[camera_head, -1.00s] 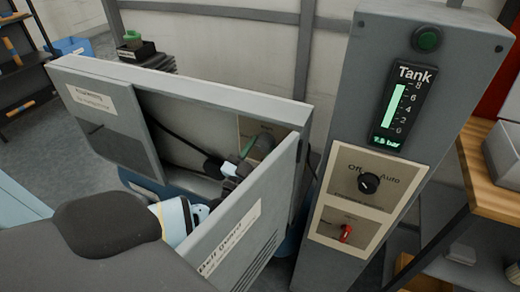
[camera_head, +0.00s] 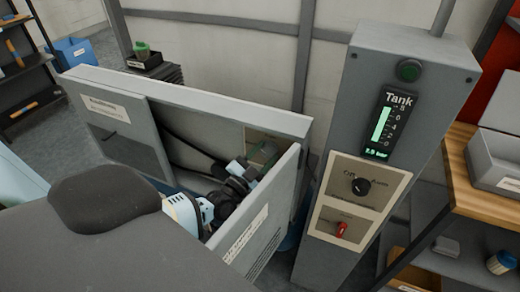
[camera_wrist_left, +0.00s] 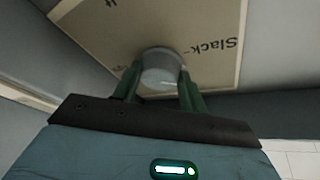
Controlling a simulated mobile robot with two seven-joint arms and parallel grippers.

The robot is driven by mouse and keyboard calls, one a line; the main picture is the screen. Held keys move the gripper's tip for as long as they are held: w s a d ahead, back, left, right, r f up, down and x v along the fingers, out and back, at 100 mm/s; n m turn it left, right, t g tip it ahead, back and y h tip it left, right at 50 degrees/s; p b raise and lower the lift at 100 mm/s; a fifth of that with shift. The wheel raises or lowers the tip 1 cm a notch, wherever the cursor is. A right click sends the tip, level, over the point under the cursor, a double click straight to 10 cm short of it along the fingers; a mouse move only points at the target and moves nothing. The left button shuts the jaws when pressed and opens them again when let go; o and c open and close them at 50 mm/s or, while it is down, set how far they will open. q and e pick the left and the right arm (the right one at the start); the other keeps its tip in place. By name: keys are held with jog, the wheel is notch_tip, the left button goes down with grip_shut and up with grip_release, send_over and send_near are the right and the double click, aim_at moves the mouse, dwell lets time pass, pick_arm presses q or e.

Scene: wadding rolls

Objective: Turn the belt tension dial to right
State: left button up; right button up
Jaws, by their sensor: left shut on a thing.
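The grey round dial (camera_wrist_left: 162,68) sits on a tan panel (camera_wrist_left: 105,35) with the word "Slack" printed to its right and a partly cut-off word at the top. My left gripper (camera_wrist_left: 158,78) has its green fingers on either side of the dial, shut on it. In the head view my left gripper (camera_head: 262,156) is inside the open grey cabinet, against the tan panel on its inner right side. There the dial is hidden by my gripper and arm. My right gripper is in neither view.
The cabinet's open door (camera_head: 258,215) stands close in front of my left arm. To the right is a grey control column (camera_head: 335,140) with a tank gauge (camera_head: 390,125), a black knob (camera_head: 361,187) and a red switch (camera_head: 341,230). A wooden-topped bench (camera_head: 462,170) stands at the far right.

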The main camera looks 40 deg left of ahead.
pick_arm(q)
jog(key=m+g+p, duration=0.1)
jog(key=m, duration=0.1)
jog(key=m+h+p, duration=0.1)
jog(key=m+p, duration=0.1)
jog(key=m, duration=0.1)
jog(key=r+m+g+h+p, duration=0.1)
jog(key=m+p, duration=0.1)
jog(key=m, duration=0.1)
jog(key=shift+g, duration=0.3)
jog(key=shift+m+g+p, duration=0.35)
jog(key=shift+m+g, duration=0.05)
jog(key=shift+m, duration=0.5)
jog(key=shift+f+m+g+y, duration=0.15)
jog(key=shift+m+g, duration=0.2)
jog(key=shift+m, duration=0.4)
jog(key=shift+m+g+y, duration=0.15)
jog(key=shift+m+g, duration=0.2)
jog(key=shift+m, duration=0.4)
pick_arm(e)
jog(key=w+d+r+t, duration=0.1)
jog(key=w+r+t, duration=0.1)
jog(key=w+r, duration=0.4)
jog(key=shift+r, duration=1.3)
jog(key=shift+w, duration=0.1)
pick_arm(q)
jog(key=o, duration=1)
jog(key=shift+c, duration=0.2)
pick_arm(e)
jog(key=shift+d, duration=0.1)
